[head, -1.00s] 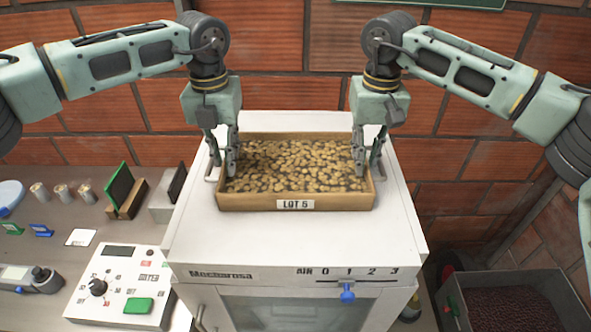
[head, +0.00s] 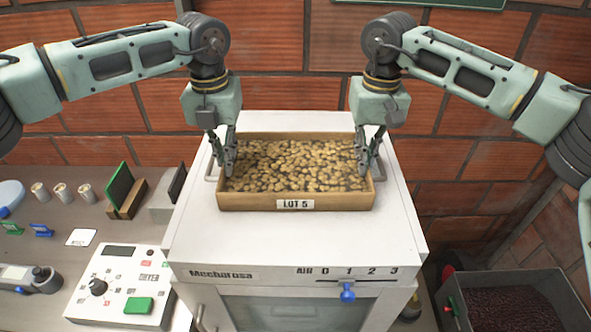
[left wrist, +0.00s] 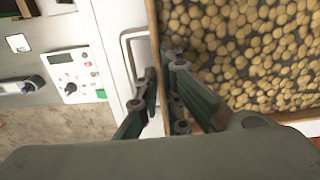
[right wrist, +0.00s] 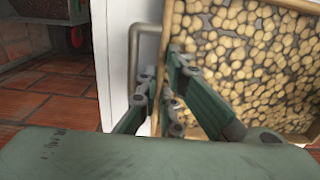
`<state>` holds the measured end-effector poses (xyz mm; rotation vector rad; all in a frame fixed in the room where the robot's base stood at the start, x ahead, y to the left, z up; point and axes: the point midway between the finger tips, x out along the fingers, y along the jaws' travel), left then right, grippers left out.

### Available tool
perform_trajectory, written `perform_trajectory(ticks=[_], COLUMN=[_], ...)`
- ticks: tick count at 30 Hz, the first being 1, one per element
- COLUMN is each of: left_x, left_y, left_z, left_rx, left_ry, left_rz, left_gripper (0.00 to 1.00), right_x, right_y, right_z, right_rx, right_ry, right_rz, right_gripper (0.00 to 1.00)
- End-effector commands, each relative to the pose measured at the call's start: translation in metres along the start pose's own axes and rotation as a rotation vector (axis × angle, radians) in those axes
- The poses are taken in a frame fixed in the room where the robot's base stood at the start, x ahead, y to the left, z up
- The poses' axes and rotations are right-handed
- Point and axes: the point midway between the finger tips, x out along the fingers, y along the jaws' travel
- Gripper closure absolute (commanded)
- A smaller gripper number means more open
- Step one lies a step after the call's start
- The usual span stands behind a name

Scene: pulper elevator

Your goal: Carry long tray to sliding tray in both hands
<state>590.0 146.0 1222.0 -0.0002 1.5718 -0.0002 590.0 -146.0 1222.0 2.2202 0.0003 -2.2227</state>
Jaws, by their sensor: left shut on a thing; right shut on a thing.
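The long tray (head: 250,203) is a wooden tray full of tan beans, with a "LOT 5" label on its front. It sits on top of the white machine (head: 300,235). My left gripper (head: 226,165) is shut on the tray's left wall, one finger inside and one outside. The tray's left wall also shows in the left wrist view (left wrist: 153,45). My right gripper (head: 367,163) is shut on the tray's right wall in the same way; that wall shows in the right wrist view (right wrist: 166,50). I cannot make out a sliding tray.
A side handle (head: 393,168) on the machine stands close to my right gripper, with another (head: 209,170) by my left. A control box (head: 123,285) and small items lie on the left bench. A crate of dark red beans (head: 515,300) stands low at right. A brick wall is behind.

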Motion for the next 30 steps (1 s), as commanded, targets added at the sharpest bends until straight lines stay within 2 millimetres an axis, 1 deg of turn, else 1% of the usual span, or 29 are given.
perform_trajectory(ticks=[11, 16, 20, 30], left_x=[-0.002, -0.008, -0.016, -0.045], left_y=[0.0, 0.0, 0.0, 0.0], left_z=[0.001, 0.001, 0.001, 0.0], left_rx=[-0.001, -0.001, -0.001, -0.001], left_ry=[-0.003, -0.002, -0.002, -0.001], left_rz=[0.0, 0.0, 0.0, 0.0], left_gripper=[1.0, 1.0, 1.0, 1.0], right_x=[-0.003, -0.008, -0.017, -0.046], right_y=[0.0, 0.0, 0.0, 0.0], right_z=[-0.001, -0.001, -0.001, -0.001], right_rx=[0.001, 0.001, 0.001, 0.001], right_ry=[0.004, 0.003, 0.003, 0.003], right_rz=[-0.001, -0.001, -0.001, 0.0], right_gripper=[1.0, 1.0, 1.0, 1.0])
